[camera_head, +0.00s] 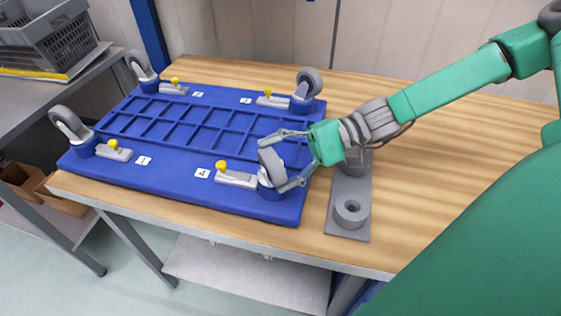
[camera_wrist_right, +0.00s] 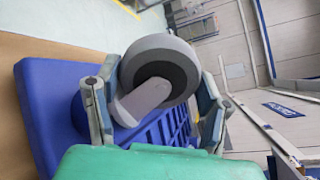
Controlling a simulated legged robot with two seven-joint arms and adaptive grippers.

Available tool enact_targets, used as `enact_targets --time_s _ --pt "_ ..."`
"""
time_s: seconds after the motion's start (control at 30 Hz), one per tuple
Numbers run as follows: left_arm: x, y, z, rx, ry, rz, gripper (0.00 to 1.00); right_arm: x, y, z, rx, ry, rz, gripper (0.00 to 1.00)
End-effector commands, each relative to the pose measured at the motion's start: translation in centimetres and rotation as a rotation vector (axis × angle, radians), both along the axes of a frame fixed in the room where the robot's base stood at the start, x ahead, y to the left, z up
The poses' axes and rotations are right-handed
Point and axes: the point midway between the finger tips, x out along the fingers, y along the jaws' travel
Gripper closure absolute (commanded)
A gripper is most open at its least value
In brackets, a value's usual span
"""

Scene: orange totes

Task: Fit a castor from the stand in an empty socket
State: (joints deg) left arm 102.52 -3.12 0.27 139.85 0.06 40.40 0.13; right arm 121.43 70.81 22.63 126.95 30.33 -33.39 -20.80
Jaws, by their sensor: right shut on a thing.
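My right gripper (camera_head: 288,160) is shut on a grey castor (camera_head: 270,165) at the near right corner of the blue dolly base (camera_head: 180,188). The castor stands upright at the blue socket (camera_head: 271,194); whether it is fully seated I cannot tell. In the right wrist view the castor (camera_wrist_right: 160,75) sits between the two fingers (camera_wrist_right: 155,100). Other castors stand in the far right (camera_head: 308,82), far left (camera_head: 138,65) and near left (camera_head: 70,124) corners. The grey stand (camera_head: 343,222) right of the base has an empty round holder (camera_head: 351,211); my arm partly hides its other holder.
Yellow-knobbed latches (camera_head: 236,178) sit beside the corners of the base. The wooden table (camera_head: 440,130) is clear to the right of the stand. A grey crate (camera_head: 65,40) stands on a side bench at the left.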

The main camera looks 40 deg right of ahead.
Motion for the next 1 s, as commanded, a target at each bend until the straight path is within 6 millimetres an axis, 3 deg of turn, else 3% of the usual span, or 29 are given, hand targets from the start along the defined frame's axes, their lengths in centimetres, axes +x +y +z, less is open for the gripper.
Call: enact_targets --time_s 0.03,0.4,0.43,0.47,0.5,1.0 --pt "0.0 0.0 -0.3 0.000 0.000 0.000 0.60 -0.4 -0.2 -1.5 -0.022 0.027 -0.004 0.86" --pt "0.0 0.0 -0.4 0.000 0.000 0.000 0.60 -0.4 0.0 -1.6 -0.023 0.026 -0.002 0.86" --pt "0.0 0.0 -0.4 0.000 0.000 0.000 0.60 -0.4 0.0 -1.6 -0.023 0.026 -0.002 0.26" --pt "0.0 0.0 -0.4 0.000 0.000 0.000 0.60 -0.4 0.0 -1.6 -0.022 0.026 -0.003 0.16" --pt "0.0 0.0 -0.4 0.000 0.000 0.000 0.60 -0.4 0.0 -1.5 -0.023 0.026 -0.004 0.12" --pt "-0.2 0.0 -0.2 0.000 -0.001 0.000 0.60 -0.5 -1.5 -0.9 -0.013 0.012 -0.009 0.12"
